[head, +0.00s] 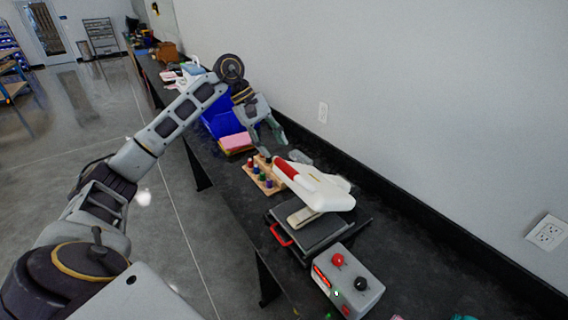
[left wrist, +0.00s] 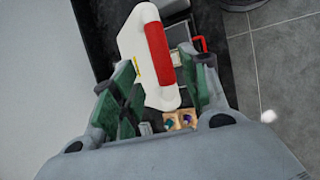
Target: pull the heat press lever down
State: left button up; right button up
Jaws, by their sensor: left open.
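The heat press has a white upper arm (head: 320,190) with a red lever grip (head: 286,169), tilted up above its dark lower plate (head: 312,232). My left gripper (head: 270,143) is open and empty, above the table just behind the red grip and apart from it. In the left wrist view, the red grip (left wrist: 158,53) and white arm (left wrist: 133,42) show beyond and between the green fingers of the left gripper (left wrist: 158,88). My right gripper is in neither view.
A wooden block with several coloured pegs (head: 261,176) stands beside the press. A grey control box (head: 347,284) with red and black knobs is in front. A blue bin (head: 226,122) and a pink block (head: 236,142) lie farther back. The wall bounds the right side.

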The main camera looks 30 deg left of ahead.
aim_at(285, 165)
pick_arm(q)
jog(key=p+x, duration=0.1)
jog(key=x, duration=0.5)
jog(key=shift+d+f, duration=0.15)
jog(key=shift+f, duration=0.05)
jog(key=shift+w+d+f+p, duration=0.15)
jog(key=shift+d+f+p, duration=0.15)
jog(key=shift+f, duration=0.35)
jog(key=shift+c, duration=0.4)
grip_shut()
